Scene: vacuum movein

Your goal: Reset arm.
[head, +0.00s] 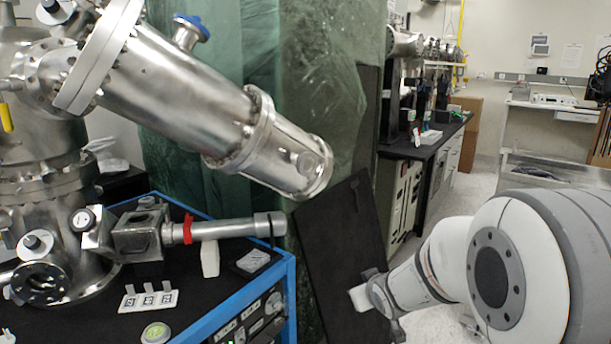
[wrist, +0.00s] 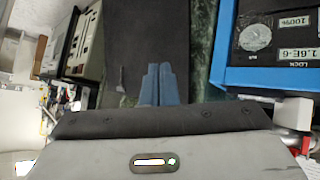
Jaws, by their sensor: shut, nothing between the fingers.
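My gripper shows in the wrist view with its two blue-grey fingers (wrist: 158,85) together and nothing between them. The fingers point over a dark upright panel and away from the blue-framed bench. In the head view my white and grey arm enters from the lower right and reaches left toward the dark panel (head: 338,250). The far end of the arm is low, in front of that panel, and the fingers cannot be made out clearly there.
A steel vacuum chamber (head: 45,150) with a large angled cylinder (head: 180,95) stands at the left. A blue-framed bench (head: 285,285) holds a horizontal tube (head: 225,229) and small labelled blocks (head: 148,300). A black-topped counter (head: 425,148) is farther back. Open floor (head: 485,180) lies to the right of the counter.

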